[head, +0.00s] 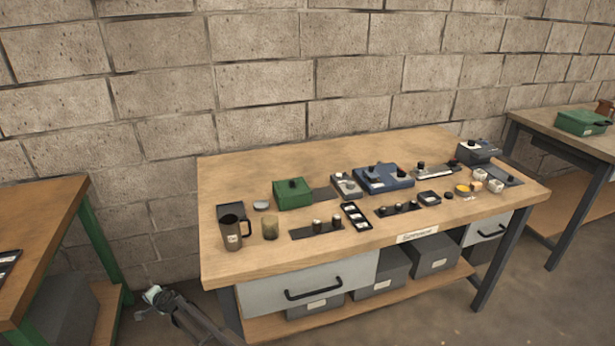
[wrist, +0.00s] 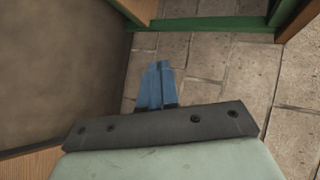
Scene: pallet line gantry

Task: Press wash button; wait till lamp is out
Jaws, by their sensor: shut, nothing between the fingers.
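My gripper (wrist: 157,68) is shut and empty in the wrist view, its blue fingers together over bare stone-like ground. In the head view part of my arm shows low, left of the middle workbench and well apart from its top. On that bench a blue box (head: 384,180) carries dark knobs, and a small grey box (head: 346,186) carries a light round top piece. A dark grey box (head: 477,151) stands at the back right. I cannot tell which holds the wash button or the lamp, and no lit lamp is clear.
A dark mug (head: 231,232), an olive cup (head: 270,228), a green box (head: 292,194) and a black tray (head: 357,216) stand on the bench (head: 325,261). Another bench (head: 38,215) is at left, with a gap between. A block wall rises behind.

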